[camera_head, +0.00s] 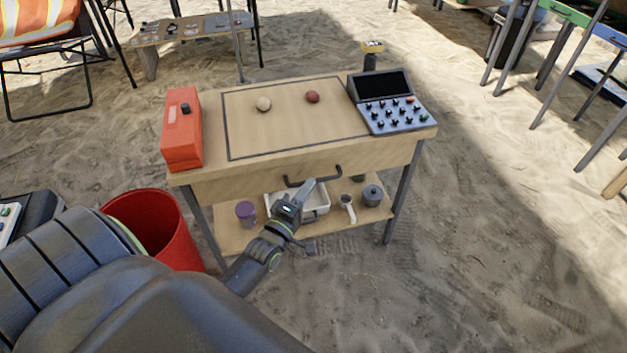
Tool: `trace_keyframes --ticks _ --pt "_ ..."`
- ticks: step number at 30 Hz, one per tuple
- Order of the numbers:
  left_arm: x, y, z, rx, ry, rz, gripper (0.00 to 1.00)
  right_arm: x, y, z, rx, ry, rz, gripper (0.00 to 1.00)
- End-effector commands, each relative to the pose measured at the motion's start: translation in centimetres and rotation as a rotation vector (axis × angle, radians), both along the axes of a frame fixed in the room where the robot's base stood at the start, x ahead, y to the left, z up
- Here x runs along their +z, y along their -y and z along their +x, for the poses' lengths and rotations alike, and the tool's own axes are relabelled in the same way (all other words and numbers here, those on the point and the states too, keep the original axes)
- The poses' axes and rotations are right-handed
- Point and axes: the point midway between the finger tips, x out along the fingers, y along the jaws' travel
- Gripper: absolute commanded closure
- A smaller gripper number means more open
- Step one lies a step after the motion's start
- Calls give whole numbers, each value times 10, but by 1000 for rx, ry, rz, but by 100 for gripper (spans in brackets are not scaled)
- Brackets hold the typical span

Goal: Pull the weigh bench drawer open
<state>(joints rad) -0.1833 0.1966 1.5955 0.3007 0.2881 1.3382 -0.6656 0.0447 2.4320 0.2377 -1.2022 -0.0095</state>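The wooden weigh bench (220,166) stands in front of me. Its drawer front (240,185) lies under the top and looks closed, flush with the bench. A dark bar handle (328,180) is on the middle of the drawer front. My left gripper (310,185) reaches up from below, its tip at or just below the handle and overlapping it in the picture. I cannot tell whether it touches the handle or whether its fingers are apart. My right gripper is not in view.
The lower shelf holds a white tray (317,207), purple jar (246,213) and grey pot (372,195). A red bucket (165,228) stands left.

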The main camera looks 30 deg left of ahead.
Motion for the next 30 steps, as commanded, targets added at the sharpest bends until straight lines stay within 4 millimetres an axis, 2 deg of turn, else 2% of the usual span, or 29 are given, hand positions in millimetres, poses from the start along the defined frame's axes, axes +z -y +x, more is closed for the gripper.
trace_keyframes --ticks 1,6,18,23,30 --pt "2 0 9 -1 1 -1 80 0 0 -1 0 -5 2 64" --pt "4 -2 27 0 0 0 80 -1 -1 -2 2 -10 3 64" --pt "4 -2 33 0 0 0 80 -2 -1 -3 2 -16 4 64" --pt "4 -2 33 0 -1 0 100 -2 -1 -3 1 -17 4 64" --pt "4 -2 33 0 -1 0 100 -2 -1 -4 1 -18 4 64"
